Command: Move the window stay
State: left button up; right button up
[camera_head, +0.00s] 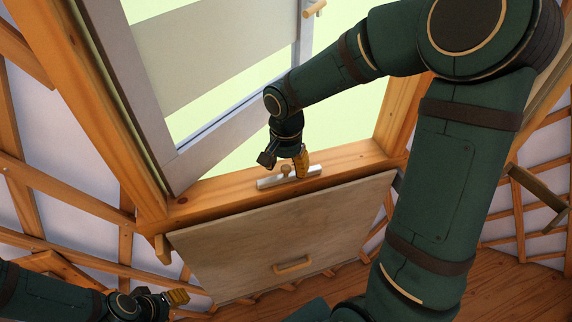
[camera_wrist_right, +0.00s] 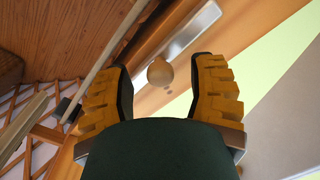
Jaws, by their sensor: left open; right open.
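The window stay appears as a pale metal rail (camera_head: 275,182) with a small round wooden knob (camera_head: 286,170), on the wooden sill below the open window. My right gripper (camera_head: 284,162) is open, just above the rail, with its fingers on either side of the knob. In the right wrist view the knob (camera_wrist_right: 160,72) shows between the open yellow-padded fingers, with a gap on both sides, and the metal rail (camera_wrist_right: 192,34) lies behind it. My left gripper (camera_head: 168,298) is low at the left, open and empty, far from the sill.
The grey-framed window sash (camera_head: 240,136) stands open above the sill (camera_head: 222,200), with a small wooden handle (camera_head: 314,9) at its top. A wooden panel (camera_head: 240,250) with a handle (camera_head: 293,265) sits below the sill. Lattice walls flank it. My right arm covers much of the right side.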

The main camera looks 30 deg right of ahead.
grip_shut()
jog(key=shift+w, duration=0.15)
jog(key=w+n, duration=0.1)
jog(key=n, duration=0.1)
jog(key=w+n, duration=0.1)
jog(key=shift+n, duration=0.4)
jog(key=n, duration=0.1)
jog(key=w+n, duration=0.1)
jog(key=n, duration=0.1)
jog(key=w+n+p, duration=0.1)
jog(key=shift+w+a+n, duration=0.15)
jog(key=shift+a+n, duration=0.15)
jog(key=n, duration=0.1)
jog(key=w+a+n, duration=0.1)
jog(key=n, duration=0.1)
jog(key=w+n, duration=0.1)
jog(key=shift+a, duration=0.3)
jog(key=shift+w+a+n+p, duration=0.3)
jog(key=shift+a+n, duration=0.2)
jog(key=shift+n, duration=0.6)
jog(key=shift+w+a+n+p, duration=0.25)
jog(key=shift+a+n, duration=0.2)
jog(key=shift+n, duration=0.65)
